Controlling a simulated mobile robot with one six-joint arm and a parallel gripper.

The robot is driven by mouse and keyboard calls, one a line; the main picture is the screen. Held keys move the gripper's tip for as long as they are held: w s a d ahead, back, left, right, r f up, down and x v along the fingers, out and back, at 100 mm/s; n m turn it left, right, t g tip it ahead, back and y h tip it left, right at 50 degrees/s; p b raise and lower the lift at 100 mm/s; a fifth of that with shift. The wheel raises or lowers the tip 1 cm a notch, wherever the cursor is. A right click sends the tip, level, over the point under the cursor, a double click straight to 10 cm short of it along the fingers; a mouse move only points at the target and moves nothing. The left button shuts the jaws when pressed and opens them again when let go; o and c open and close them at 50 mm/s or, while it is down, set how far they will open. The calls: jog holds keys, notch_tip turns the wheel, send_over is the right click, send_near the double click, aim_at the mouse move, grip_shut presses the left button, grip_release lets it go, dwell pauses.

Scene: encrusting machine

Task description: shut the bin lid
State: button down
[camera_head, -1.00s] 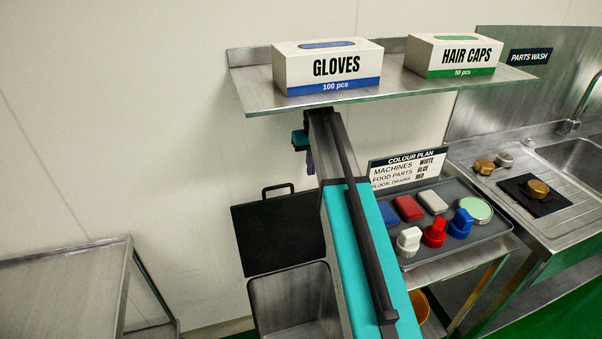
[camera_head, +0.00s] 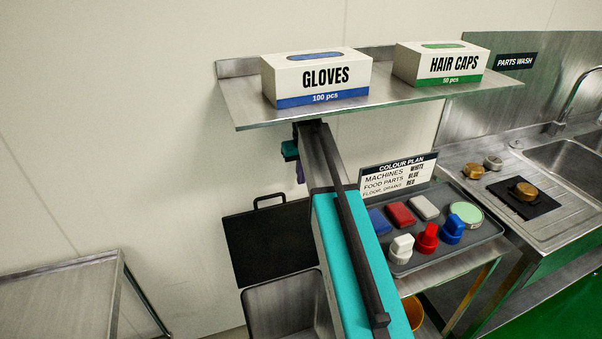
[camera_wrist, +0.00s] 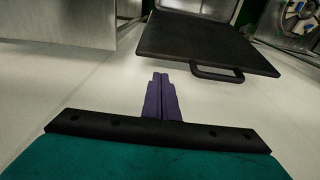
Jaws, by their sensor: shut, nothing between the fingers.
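The bin (camera_head: 290,308) is a grey metal box low in the head view, its mouth open. Its black lid (camera_head: 270,243) stands raised behind the mouth, with a black loop handle (camera_head: 269,199) on its upper edge. My arm hides the right part of the bin and lid. The wrist view shows the lid (camera_wrist: 205,42) and its handle (camera_wrist: 217,73) ahead and to the right of my gripper. My gripper (camera_wrist: 160,78) has purple fingers, shut and empty, apart from the lid.
A metal shelf (camera_head: 236,103) with a gloves box (camera_head: 316,77) and a hair caps box (camera_head: 441,63) overhangs my arm. Right are a tray (camera_head: 486,232) of brushes and pads and a sink counter (camera_head: 560,205). A metal table (camera_head: 55,295) stands left.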

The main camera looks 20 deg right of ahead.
jog(key=shift+w+f+p, duration=0.2)
jog(key=shift+f+p, duration=0.15)
jog(key=shift+f, duration=0.9)
jog(key=shift+w+f+p, duration=0.15)
jog(key=shift+f+p, duration=0.25)
jog(key=shift+f, duration=0.9)
jog(key=shift+w+f+p, duration=0.2)
jog(key=shift+f+p, duration=0.15)
jog(key=shift+f, duration=0.9)
